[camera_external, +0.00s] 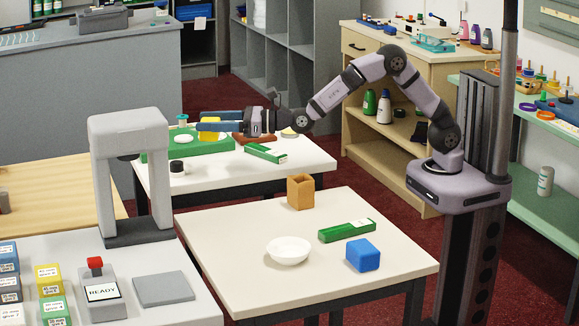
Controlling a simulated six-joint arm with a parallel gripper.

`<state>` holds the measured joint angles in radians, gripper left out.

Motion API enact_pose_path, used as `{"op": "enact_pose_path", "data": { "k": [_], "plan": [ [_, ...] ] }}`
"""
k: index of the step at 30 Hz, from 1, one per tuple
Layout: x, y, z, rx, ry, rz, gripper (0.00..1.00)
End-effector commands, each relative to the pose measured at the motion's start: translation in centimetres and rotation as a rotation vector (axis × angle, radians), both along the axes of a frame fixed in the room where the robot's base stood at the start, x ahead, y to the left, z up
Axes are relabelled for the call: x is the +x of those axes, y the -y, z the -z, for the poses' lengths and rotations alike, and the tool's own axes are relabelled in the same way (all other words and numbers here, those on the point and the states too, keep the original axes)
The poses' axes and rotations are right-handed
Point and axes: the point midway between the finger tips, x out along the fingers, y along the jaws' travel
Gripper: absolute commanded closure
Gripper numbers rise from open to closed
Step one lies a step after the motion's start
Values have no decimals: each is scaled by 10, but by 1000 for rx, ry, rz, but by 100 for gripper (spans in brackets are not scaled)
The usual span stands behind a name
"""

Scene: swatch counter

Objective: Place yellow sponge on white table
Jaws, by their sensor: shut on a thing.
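My gripper (208,122) reaches out over the back white table (302,160). Its two blue fingers are shut on the yellow sponge (207,135), which is partly covered by the fingers. The sponge is above or at the green mat (215,146) on that table; I cannot tell whether it touches the mat. A second white table (230,246) stands in front, with a brown open cup (300,192), a green box (347,231), a white bowl (288,251) and a blue sponge-like block (363,255) on it.
A green-and-white box (265,153) and a dark jar (177,167) are on the back table. A grey arch-shaped stand (157,170) rises at the left, by a grey counter with small boxes. The front table's left part is clear.

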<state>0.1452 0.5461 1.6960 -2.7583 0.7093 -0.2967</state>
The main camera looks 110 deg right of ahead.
Motion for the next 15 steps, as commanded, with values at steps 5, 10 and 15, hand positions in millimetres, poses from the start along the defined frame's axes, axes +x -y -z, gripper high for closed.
{"op": "enact_pose_path", "data": {
  "k": [5, 10, 15],
  "plan": [
    [0, 0, 23, 1, -6, 1, 59],
    [0, 0, 48, 0, -5, 1, 59],
    [0, 0, 60, 0, -1, 2, 59]
  ]
}}
